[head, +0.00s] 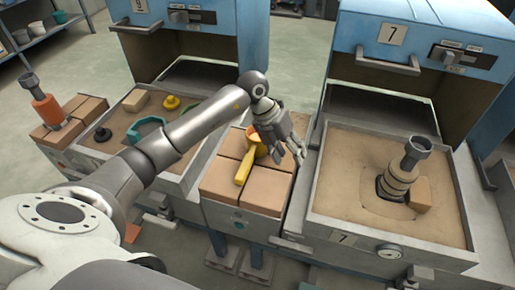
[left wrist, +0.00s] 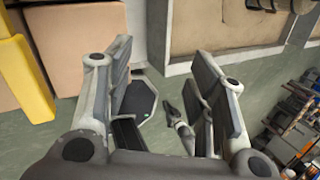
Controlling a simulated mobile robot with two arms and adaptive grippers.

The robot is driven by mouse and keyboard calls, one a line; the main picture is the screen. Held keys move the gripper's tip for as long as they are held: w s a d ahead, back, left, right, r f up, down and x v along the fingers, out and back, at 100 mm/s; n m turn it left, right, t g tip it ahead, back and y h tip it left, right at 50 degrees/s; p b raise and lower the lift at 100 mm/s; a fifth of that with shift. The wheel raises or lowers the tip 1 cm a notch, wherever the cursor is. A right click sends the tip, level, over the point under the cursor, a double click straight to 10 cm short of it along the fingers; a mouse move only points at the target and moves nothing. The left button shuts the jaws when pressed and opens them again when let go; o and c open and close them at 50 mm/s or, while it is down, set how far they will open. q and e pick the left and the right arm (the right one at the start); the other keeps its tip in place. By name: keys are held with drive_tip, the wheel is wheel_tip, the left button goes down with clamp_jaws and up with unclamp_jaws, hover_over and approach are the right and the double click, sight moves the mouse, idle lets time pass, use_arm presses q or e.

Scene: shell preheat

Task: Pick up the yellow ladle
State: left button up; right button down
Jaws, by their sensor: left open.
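The yellow ladle (head: 243,169) lies on the brick-topped block between the two machines, its handle toward me. Its bowl end looks orange inside and is partly hidden behind my left gripper. My left gripper (head: 290,155) is open and empty, pointing down just right of the ladle, over the block's right side. A yellow piece, apparently the ladle's handle (left wrist: 28,80), shows at that view's left edge, outside the fingers. My right gripper is not in view.
The brick-topped block (head: 272,196) stands between two sand trays. The right tray (head: 335,190) under machine 7 holds a dark-topped stacked piece (head: 405,165). The left tray (head: 117,134) holds yellow, teal and dark pieces. An orange piece (head: 48,110) stands on bricks at far left.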

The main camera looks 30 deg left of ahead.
sight(249, 156)
use_arm(q)
drive_tip(key=a+y, duration=0.1)
drive_tip(key=a, duration=0.3)
drive_tip(key=a+r+n+g+y, duration=0.1)
drive_tip(key=a+y, duration=0.1)
drive_tip(key=a, duration=0.2)
drive_tip(key=a+y, duration=0.1)
drive_tip(key=a, duration=0.3)
drive_tip(key=shift+s+r+n+g+y, duration=0.2)
drive_tip(key=shift+s+n+g+y, duration=0.1)
drive_tip(key=shift+s+n+y, duration=0.1)
drive_tip(key=shift+s+a+f, duration=0.1)
drive_tip(key=shift+a+f, duration=0.15)
drive_tip(key=shift+f, duration=0.05)
wheel_tip(249, 156, down, 5)
drive_tip(key=shift+r+p, duration=0.2)
drive_tip(key=shift+p, duration=0.15)
drive_tip(key=shift+f+p, duration=0.65)
drive_tip(key=shift+f, duration=2.1)
drive_tip(key=c, duration=1.1)
clamp_jaws()
drive_tip(key=shift+r, duration=0.1)
